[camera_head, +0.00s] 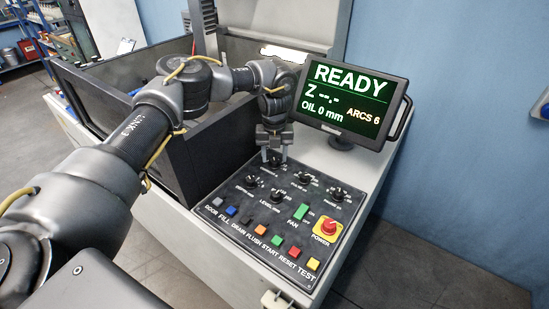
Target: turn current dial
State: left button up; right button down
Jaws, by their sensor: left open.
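The control panel (233,204) carries several black dials with white pointers. One dial (274,162) at the panel's far left corner sits between the fingers of my left gripper (275,158). That gripper points down and is open, its fingers on either side of the knob. I cannot tell whether they touch it. The small label below this dial is too blurred to read surely. Other dials are the upper middle dial (304,178), the upper right dial (337,194), the lower left dial (251,181) and the lower middle dial (277,197). My right gripper is not in view.
A screen (349,97) reading READY, OIL 0 mm and ARCS 6 stands just right of my left gripper. A dark-walled tank (205,150) lies to its left. A red power knob (328,227), a green fan switch (308,214) and a row of coloured buttons fill the near panel.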

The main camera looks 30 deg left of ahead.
aim_at(275, 160)
pick_arm(q)
notch_tip(275, 160, up, 10)
jog(key=shift+f+b, duration=0.2)
jog(key=shift+b, duration=0.25)
